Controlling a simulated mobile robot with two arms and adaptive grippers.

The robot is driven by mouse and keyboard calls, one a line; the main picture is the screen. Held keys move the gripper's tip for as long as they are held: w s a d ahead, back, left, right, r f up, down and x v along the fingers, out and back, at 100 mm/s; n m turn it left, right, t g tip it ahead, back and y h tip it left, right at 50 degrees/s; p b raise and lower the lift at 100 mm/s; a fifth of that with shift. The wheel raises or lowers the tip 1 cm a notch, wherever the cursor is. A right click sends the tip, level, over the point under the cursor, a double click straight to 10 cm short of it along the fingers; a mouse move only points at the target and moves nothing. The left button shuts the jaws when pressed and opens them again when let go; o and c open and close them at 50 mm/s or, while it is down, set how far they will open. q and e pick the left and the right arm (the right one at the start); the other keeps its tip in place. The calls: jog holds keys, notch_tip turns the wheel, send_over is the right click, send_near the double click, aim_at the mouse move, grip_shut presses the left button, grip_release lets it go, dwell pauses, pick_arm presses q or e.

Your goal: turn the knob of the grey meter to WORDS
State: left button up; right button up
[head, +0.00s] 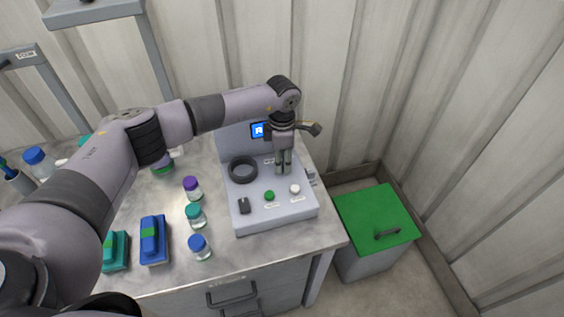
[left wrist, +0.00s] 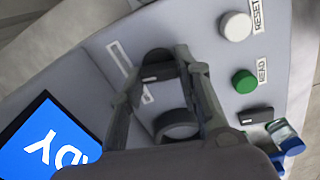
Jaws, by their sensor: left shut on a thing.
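The grey meter (head: 290,212) stands on the bench, with a lit blue screen (head: 258,130) at its back. The screen shows partly in the left wrist view (left wrist: 42,142), with the letters "DY" visible. My left gripper (head: 284,168) points down at the right part of the meter's panel. In the left wrist view its fingers are shut on the dark knob (left wrist: 157,66), one on each side. The knob's setting and the small labels by it are not readable. My right gripper is in neither view.
The panel also has a black ring (head: 242,170), a black switch (head: 245,205), a green button (head: 269,196) and a white button (head: 294,189). Capped bottles (head: 199,247) stand left of the meter. A green-lidded bin (head: 375,218) stands right of the bench.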

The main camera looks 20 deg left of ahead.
pick_arm(q)
jog(key=n+b, duration=0.2)
jog(key=n, duration=0.2)
jog(key=shift+f+n, duration=0.1)
jog(key=shift+n, duration=0.2)
jog(key=shift+n+b, duration=0.9)
jog(key=shift+n, duration=1)
jog(key=o, duration=1.1)
jog(key=shift+o, duration=0.2)
notch_tip(320, 180, up, 12)
